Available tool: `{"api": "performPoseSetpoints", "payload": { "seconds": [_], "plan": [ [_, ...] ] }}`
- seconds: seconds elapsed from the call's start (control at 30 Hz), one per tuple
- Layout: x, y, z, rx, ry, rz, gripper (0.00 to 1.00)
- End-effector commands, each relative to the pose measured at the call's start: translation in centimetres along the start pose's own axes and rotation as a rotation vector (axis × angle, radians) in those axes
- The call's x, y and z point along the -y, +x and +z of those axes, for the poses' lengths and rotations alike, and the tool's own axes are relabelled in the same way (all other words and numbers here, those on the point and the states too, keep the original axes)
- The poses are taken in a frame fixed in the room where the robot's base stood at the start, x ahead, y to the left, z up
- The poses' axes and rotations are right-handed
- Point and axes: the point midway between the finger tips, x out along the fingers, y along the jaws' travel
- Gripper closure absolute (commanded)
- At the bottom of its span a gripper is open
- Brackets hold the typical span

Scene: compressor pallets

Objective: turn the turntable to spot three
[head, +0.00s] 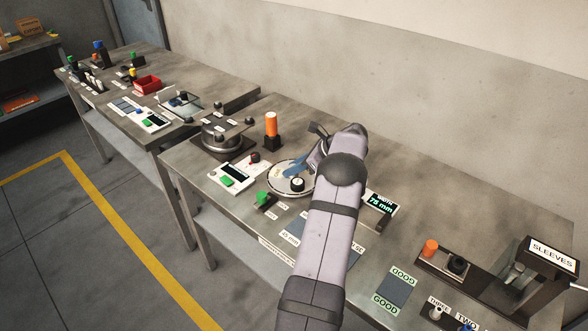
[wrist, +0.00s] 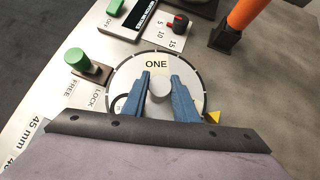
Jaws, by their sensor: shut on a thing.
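The round pale turntable (head: 276,187) sits on the near bench, partly covered by my arm. In the wrist view its disc (wrist: 187,70) shows the label ONE on the side away from my gripper. A yellow triangular marker (wrist: 214,117) is beside its right rim. My gripper (wrist: 160,95) has its blue fingers shut on a grey round knob (wrist: 160,86) standing on the disc. A green-topped lock knob (wrist: 77,58) stands left of the disc, by labels FREE and LOCK; I cannot tell which it is set to. The near part of the disc is hidden.
An orange cylinder (head: 271,125) stands in a dark holder behind the turntable. A white control box (head: 232,176) with a green button is to its left. A 75 mm display (head: 381,203) is to the right. The sleeves dispenser (head: 540,270) stands far right.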

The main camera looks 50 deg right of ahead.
Motion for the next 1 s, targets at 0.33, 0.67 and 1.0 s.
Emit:
{"api": "performPoseSetpoints", "payload": {
  "seconds": [0.33, 0.67, 1.0],
  "plan": [
    [0.11, -0.06, 0.58, 0.009, -0.071, 0.063, 1.0],
    [0.03, -0.17, 0.55, 0.006, -0.088, 0.08, 1.0],
    [0.05, -0.19, 0.53, 0.005, -0.089, 0.079, 0.62]
  ]
}}
